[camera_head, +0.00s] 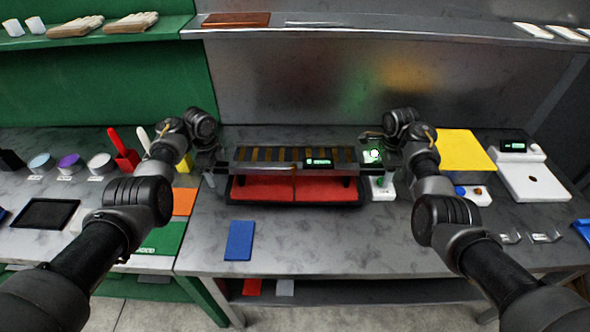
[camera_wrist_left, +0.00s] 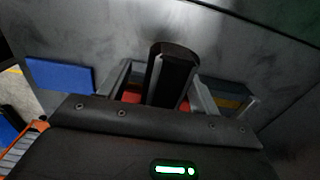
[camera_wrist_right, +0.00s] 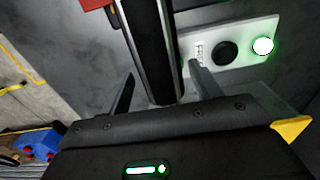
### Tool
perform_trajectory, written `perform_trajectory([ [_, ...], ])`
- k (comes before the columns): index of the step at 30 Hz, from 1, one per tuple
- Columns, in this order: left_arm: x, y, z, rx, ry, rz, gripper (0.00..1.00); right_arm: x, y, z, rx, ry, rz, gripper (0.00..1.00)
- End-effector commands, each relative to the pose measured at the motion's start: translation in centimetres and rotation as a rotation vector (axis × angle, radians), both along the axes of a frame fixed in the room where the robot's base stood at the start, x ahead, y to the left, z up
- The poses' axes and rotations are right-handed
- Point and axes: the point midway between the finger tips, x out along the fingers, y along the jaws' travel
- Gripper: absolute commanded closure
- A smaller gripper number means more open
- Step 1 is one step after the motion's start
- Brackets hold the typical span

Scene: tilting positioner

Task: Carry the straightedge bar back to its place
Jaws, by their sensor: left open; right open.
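The straightedge bar shows as a dark length with paler sides in the left wrist view (camera_wrist_left: 172,78) and the right wrist view (camera_wrist_right: 150,50). In the head view it is hard to tell apart from the striped fixture at the table's middle. My left gripper (camera_head: 212,166) is at the fixture's left end, its fingers open on either side of the bar. My right gripper (camera_head: 384,160) is at the right end, also open with the bar between its fingers. Whether any finger touches the bar cannot be told.
The striped fixture (camera_head: 262,154) carries a small display (camera_head: 318,163) and stands over a red-lined tray (camera_head: 262,189). A white panel with a green button (camera_head: 383,188) is by my right gripper. A blue mat (camera_head: 239,240) lies in front; the grey tabletop around it is clear.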

Motion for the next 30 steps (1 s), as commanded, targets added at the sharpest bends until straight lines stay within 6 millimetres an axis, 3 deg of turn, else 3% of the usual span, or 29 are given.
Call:
perform_trajectory([
  [9, 0.0, -0.02, -0.22, 0.0, 0.0, 0.0, 0.37, -0.02, 0.01, -0.19, 0.0, 0.0, 0.0, 0.37],
  [24, -0.02, 0.02, -0.19, 0.0, 0.0, 0.0, 1.0, 0.0, 0.07, -0.17, 0.0, 0.0, 0.001, 1.0],
  [30, -0.03, 0.06, -0.2, 0.0, 0.0, 0.0, 1.0, 0.01, 0.11, -0.17, 0.0, 0.0, 0.001, 1.0],
])
